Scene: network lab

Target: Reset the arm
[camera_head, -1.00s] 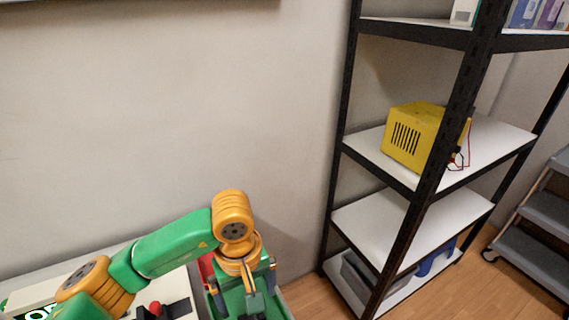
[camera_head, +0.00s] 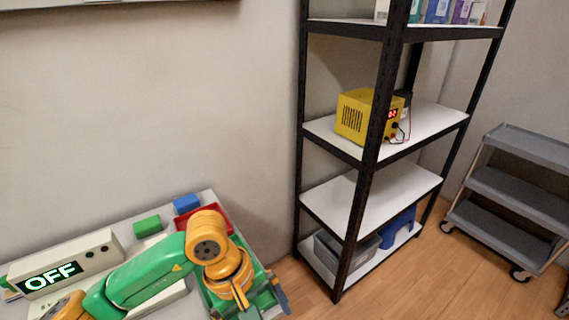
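My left arm, green and orange, comes in from the lower left over the table. Its gripper (camera_head: 247,306) points down at the bottom edge of the picture, over a green tray or box (camera_head: 262,275). Its fingers look spread apart, with nothing seen between them; the tips are partly cut off. My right gripper is not in view.
The table (camera_head: 175,208) holds a white device with an OFF display (camera_head: 50,277), a green block (camera_head: 147,225), a blue block (camera_head: 187,203) and a red box (camera_head: 222,213). A black-framed shelf (camera_head: 332,137) bears a yellow power supply (camera_head: 357,112). A grey cart (camera_head: 515,190) stands right; floor between is clear.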

